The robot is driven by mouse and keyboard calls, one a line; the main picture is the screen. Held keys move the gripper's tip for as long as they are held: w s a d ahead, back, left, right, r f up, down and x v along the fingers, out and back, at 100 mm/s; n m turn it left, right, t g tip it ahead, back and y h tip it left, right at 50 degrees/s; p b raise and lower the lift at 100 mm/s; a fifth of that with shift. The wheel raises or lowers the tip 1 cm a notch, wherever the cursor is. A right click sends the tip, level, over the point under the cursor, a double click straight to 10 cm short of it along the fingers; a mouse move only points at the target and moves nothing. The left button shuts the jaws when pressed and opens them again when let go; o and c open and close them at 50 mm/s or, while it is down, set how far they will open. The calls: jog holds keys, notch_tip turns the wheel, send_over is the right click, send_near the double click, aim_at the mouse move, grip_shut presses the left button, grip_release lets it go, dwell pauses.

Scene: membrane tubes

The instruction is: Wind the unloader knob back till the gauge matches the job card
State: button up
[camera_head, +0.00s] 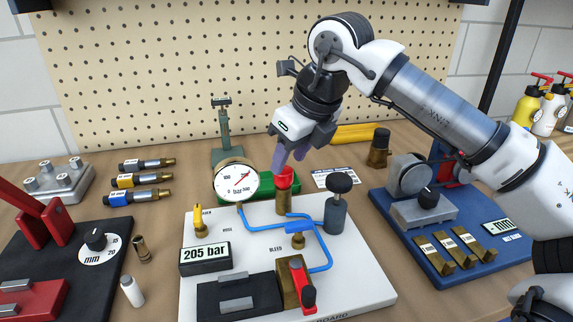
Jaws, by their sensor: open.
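A round white gauge (236,182) with a red needle stands at the back left of a white board (360,280); its exact reading is too small to tell. A red knob (284,177) on a brass body, likely the unloader knob, stands right of the gauge. My gripper (289,158) is open, its purple fingers pointing down just above the red knob; whether they touch it I cannot tell. A black block reading "205 bar" (205,257) stands at the board's left. A white printed card (338,179) lies behind the board, its text unreadable.
Blue pipes (262,227) and a blue-handled valve (300,227) lie in front of the knob. A grey cylinder with a black knob (340,183) stands close right. A red-handled lever (302,285) is at the front. Black (75,260) and blue (470,275) bases flank the board.

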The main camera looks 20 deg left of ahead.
jog(key=v, duration=1)
jog(key=shift+r, duration=0.2)
